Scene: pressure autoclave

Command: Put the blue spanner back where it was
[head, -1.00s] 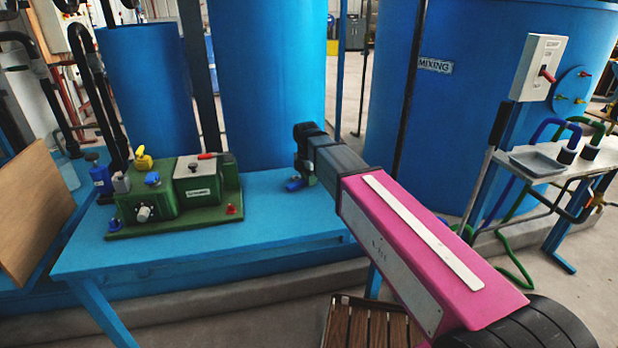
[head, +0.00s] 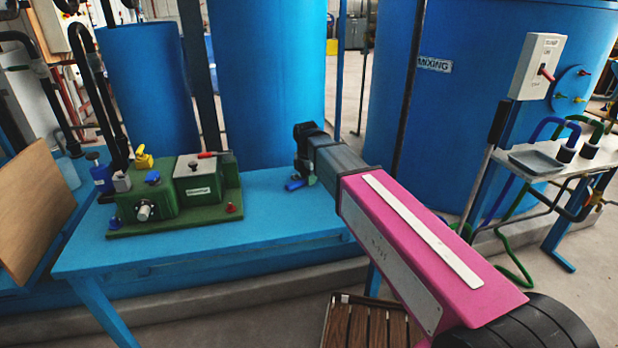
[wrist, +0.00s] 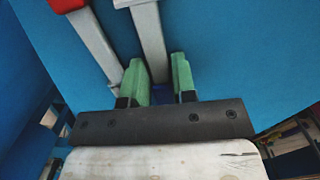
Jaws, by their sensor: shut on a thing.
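My gripper (head: 300,178) is over the right part of the blue table, at the end of my pink arm. A small part of the blue spanner (head: 295,185) shows under its fingers, low over the tabletop; I cannot tell whether it touches. In the wrist view the green fingers of my gripper (wrist: 160,82) are shut on the spanner. A blue bit (wrist: 159,91) shows between them, and a grey bar (wrist: 150,42) runs up from there. A second grey bar with a red end (wrist: 95,45) lies to its left. Most of the spanner is hidden in the head view.
A green machine (head: 175,195) with coloured knobs stands on the left of the blue table (head: 270,215). Large blue tanks (head: 265,80) rise behind it. A wooden board (head: 35,215) leans at the left. A slatted wooden crate (head: 365,325) is on the floor in front.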

